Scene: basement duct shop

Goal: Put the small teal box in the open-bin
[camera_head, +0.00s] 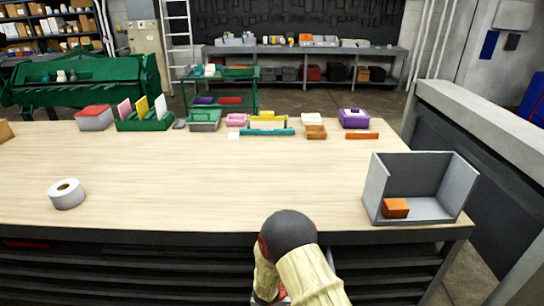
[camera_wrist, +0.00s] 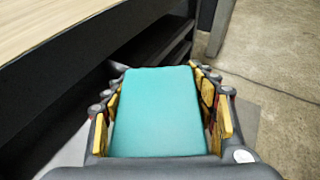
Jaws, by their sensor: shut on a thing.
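The small teal box (camera_wrist: 160,112) fills the middle of the wrist view. My gripper (camera_wrist: 162,105) is shut on it, with yellow-padded fingers along its left and right sides. In the wrist view the box is in front of the table's dark side, with the floor beyond to the right. In the head view my arm is at the bottom middle, in front of the table edge; the gripper and box are hidden there. The grey open-bin (camera_head: 440,187) stands at the table's right end, its front side open. An orange block (camera_head: 395,208) lies inside it at the front left.
The wooden table (camera_head: 220,180) is clear in the middle. A white tape roll (camera_head: 66,194) lies at the left. Several coloured boxes and trays, including a purple box (camera_head: 354,118) and a red-lidded box (camera_head: 95,117), line the back edge. A grey low wall (camera_head: 470,120) runs along the right.

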